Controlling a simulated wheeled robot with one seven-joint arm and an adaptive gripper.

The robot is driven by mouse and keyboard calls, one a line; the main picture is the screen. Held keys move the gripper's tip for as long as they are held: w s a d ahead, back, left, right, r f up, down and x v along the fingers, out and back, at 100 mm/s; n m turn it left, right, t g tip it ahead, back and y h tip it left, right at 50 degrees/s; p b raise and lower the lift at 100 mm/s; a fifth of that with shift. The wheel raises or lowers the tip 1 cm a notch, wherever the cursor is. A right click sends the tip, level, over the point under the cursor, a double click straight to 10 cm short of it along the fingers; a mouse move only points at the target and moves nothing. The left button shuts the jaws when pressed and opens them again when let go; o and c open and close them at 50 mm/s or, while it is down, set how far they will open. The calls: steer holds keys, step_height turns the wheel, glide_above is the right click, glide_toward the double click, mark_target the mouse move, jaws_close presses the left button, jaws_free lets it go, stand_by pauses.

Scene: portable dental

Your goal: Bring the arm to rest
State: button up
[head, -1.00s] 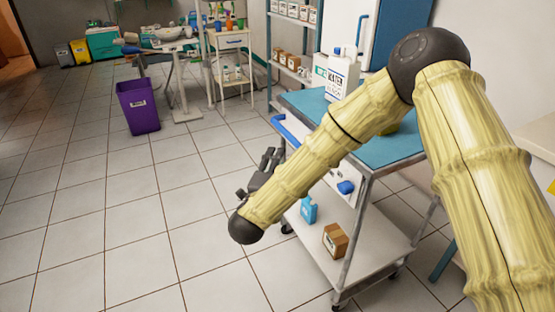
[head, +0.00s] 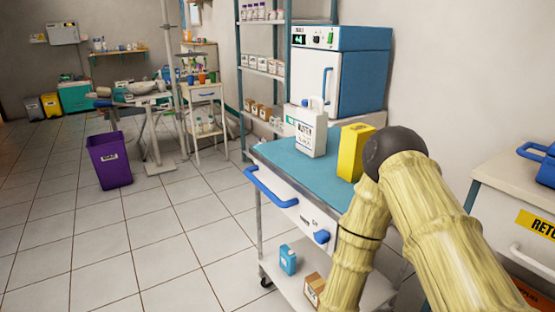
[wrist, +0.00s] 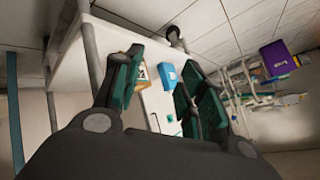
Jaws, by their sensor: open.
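My arm comes in at the lower right of the head view, bent at a dark joint beside the cart, with its lower part running down out of the picture. My gripper is out of the head view. In the wrist view my gripper (wrist: 160,95) is open, its dark green fingers apart.
The cart (head: 284,160) with a blue top carries a white jug (head: 306,130) and a yellow box (head: 353,152), close to my arm's joint. A drawer cabinet (head: 505,190) stands at the right. A purple bin (head: 109,160) stands on the left floor, otherwise largely clear.

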steer(key=s+d+f+n+g, duration=0.25)
steer(key=s+d, duration=0.35)
steer(key=s, duration=0.4)
steer(key=s+d+f+n+g+h, duration=0.1)
steer(key=s+d+f+g, duration=0.3)
steer(key=s, duration=0.6)
steer(key=s+d+f+n+g, duration=0.2)
steer(key=s+d+g, duration=0.1)
steer(key=s+d, duration=0.5)
step_height(320, 180, up, 27)
steer(key=a+p, duration=0.1)
steer(key=p, duration=2.6)
steer(key=shift+s+a, duration=0.25)
steer(key=shift+s, duration=0.2)
steer(key=shift+r, duration=0.1)
steer(key=shift+c, duration=0.2)
